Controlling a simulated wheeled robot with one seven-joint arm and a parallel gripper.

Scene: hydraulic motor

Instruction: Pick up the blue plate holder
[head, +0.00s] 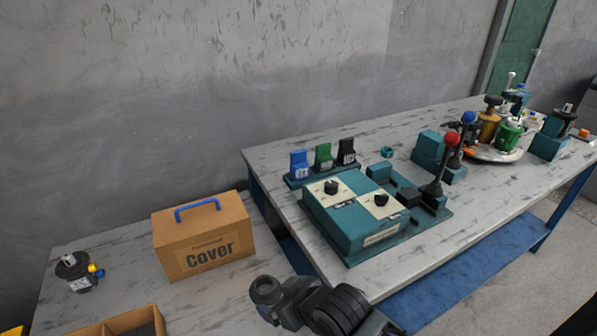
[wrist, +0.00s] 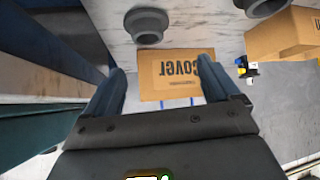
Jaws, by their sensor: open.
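The blue plate holder (head: 299,162) stands upright at the left end of a teal base (head: 322,174) on the larger table in the head view. A green holder (head: 324,156) and a black holder (head: 346,152) stand beside it in the same row. My gripper (wrist: 160,65) is open in the wrist view, with nothing held between its two dark fingers. It points toward the cardboard cover box, away from the blue holder. The blue holder cannot be made out in the wrist view. My dark arm shows at the bottom of the head view.
The cardboard cover box (head: 203,240) with a blue handle stands on the lower table. A small motor (head: 76,272) and an open carton (head: 128,322) are nearby.

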